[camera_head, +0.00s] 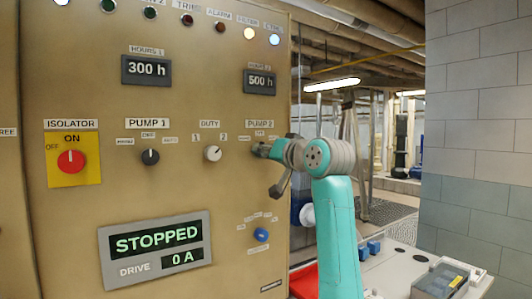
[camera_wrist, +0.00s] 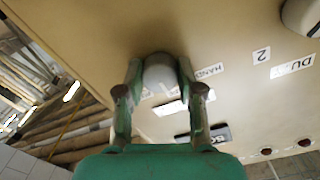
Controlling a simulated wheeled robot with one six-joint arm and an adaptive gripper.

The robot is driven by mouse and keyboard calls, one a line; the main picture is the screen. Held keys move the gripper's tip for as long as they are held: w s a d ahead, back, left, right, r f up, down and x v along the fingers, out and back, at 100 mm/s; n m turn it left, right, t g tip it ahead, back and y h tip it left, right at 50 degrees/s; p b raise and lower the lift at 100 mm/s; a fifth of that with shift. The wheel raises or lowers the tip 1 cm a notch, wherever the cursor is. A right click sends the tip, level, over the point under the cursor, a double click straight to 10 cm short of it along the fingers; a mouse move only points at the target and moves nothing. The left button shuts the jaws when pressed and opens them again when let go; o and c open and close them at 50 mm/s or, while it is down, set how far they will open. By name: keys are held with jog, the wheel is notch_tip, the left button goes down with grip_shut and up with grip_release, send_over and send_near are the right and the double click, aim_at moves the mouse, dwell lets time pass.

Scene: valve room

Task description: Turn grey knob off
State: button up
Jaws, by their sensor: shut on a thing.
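The grey knob (camera_wrist: 159,72) shows in the wrist view between my two fingers, on the beige panel. My gripper (camera_wrist: 158,84) is shut on it, one finger on each side. In the head view my gripper (camera_head: 263,150) reaches the panel just under the PUMP 2 label (camera_head: 260,124), and the arm hides the knob there. A HAND label shows beside the knob in the wrist view. The label above the knob is partly covered by a finger, and the knob's pointer cannot be made out.
On the same panel (camera_head: 215,90) are the light DUTY knob (camera_head: 212,153), the dark PUMP 1 knob (camera_head: 150,157), the red isolator (camera_head: 71,161) and a blue knob (camera_head: 261,235). A display (camera_head: 156,250) reads STOPPED, 0 A. A tiled wall (camera_head: 480,150) stands at right.

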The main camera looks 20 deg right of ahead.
dwell(0.3)
jog(key=o, duration=1.2)
jog(key=shift+c, duration=0.2)
jog(key=v, duration=1.2)
